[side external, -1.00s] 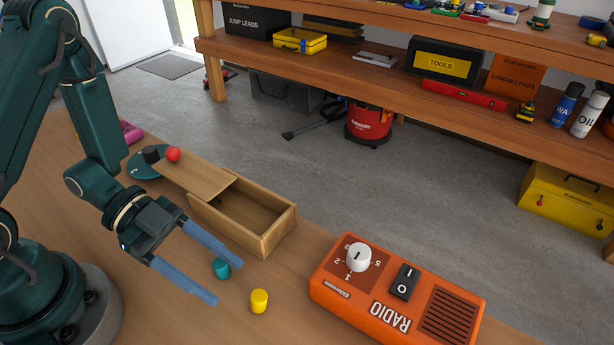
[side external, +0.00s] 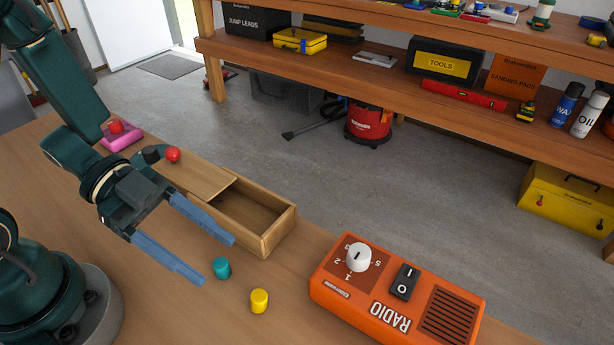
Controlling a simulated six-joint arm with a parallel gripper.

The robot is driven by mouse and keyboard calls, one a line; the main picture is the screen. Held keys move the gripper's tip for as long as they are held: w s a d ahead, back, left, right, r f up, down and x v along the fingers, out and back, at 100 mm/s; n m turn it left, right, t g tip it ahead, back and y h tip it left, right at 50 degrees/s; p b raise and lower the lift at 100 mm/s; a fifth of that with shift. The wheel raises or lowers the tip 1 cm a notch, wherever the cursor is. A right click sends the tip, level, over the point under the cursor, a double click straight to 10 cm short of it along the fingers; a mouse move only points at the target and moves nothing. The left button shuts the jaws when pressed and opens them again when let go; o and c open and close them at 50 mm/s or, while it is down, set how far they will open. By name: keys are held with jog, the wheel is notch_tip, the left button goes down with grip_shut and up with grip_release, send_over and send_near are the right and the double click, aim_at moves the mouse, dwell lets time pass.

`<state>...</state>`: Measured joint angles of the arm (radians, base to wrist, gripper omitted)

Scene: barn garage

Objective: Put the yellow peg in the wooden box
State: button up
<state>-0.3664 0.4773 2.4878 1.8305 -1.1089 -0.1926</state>
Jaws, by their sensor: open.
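The yellow peg (side external: 259,301) stands upright on the table, left of the orange radio. The wooden box (side external: 277,234) lies behind it with its lid (side external: 200,178) slid partly to the left, so its right part is open and looks empty inside. My gripper (side external: 219,261) is open and empty. Its two blue fingers point right, above the table, left of the yellow peg and in front of the box. A teal peg (side external: 222,268) stands just beyond the fingertips, between my gripper and the yellow peg.
The orange radio (side external: 398,290) stands right of the yellow peg. A red ball (side external: 173,155) shows behind the lid's far left end. A pink object (side external: 120,141) with a red top lies at the table's far left. Bare table lies around the yellow peg.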

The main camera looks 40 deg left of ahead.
notch_tip(320, 180, up, 4)
jog(key=w+a+n+t+y, duration=0.3)
jog(key=w+n+t+y, duration=0.55)
jog(key=w, duration=1.05)
jog(key=n+g+y, duration=0.1)
jog(key=g+y, duration=0.3)
jog(key=g, duration=0.7)
send_over(258, 296)
notch_tip(258, 296, down, 4)
jog(key=shift+f, duration=2.95)
grip_shut()
